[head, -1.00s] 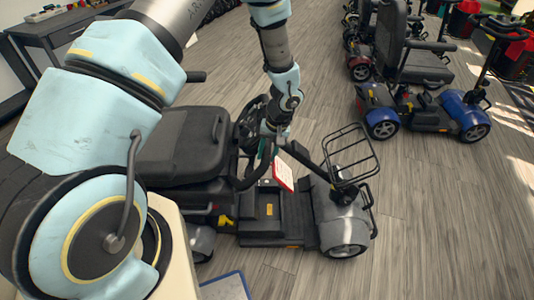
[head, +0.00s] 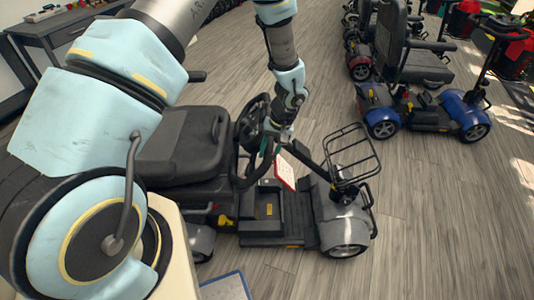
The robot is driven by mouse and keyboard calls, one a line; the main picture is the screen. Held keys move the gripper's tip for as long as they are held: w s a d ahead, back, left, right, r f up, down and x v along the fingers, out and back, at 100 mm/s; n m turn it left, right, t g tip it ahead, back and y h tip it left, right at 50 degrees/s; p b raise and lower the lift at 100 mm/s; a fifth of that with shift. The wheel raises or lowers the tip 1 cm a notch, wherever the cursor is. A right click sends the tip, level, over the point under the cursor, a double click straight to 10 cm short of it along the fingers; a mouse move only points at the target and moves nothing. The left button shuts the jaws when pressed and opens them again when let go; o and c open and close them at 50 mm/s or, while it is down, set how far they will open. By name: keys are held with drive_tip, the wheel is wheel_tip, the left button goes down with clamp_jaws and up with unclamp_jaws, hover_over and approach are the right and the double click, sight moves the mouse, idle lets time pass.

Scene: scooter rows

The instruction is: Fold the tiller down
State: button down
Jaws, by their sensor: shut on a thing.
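The grey scooter stands side-on in the head view, its grey front cover (head: 342,218) to the right and its black seat (head: 180,142) to the left. Its tiller (head: 308,160) slants up and left from the front cover, leaning back over the footwell toward the seat. The dark handlebar loop (head: 239,170) is beside the seat's front edge. A red-edged white tag (head: 285,170) hangs from the tiller. My gripper (head: 271,143) is shut on the tiller near its handlebar end. The fingertips are small and partly hidden there.
A black wire basket (head: 352,155) is at the scooter's front. A blue scooter (head: 468,118) and others stand in rows at upper right. A dark workbench (head: 55,30) is at upper left. Open wood floor (head: 430,220) lies to the right.

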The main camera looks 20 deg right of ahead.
drive_tip(key=shift+s+d+r, duration=0.3)
drive_tip(key=shift+d+r, duration=0.4)
drive_tip(key=shift+d, duration=0.1)
drive_tip(key=c, duration=0.5)
unclamp_jaws()
drive_tip(key=b+v, duration=0.2)
drive_tip(key=v, duration=0.8)
drive_tip(key=shift+s+d+r+b, duration=0.15)
drive_tip(key=shift+d+r+b, duration=0.1)
drive_tip(key=shift+r+b, duration=0.1)
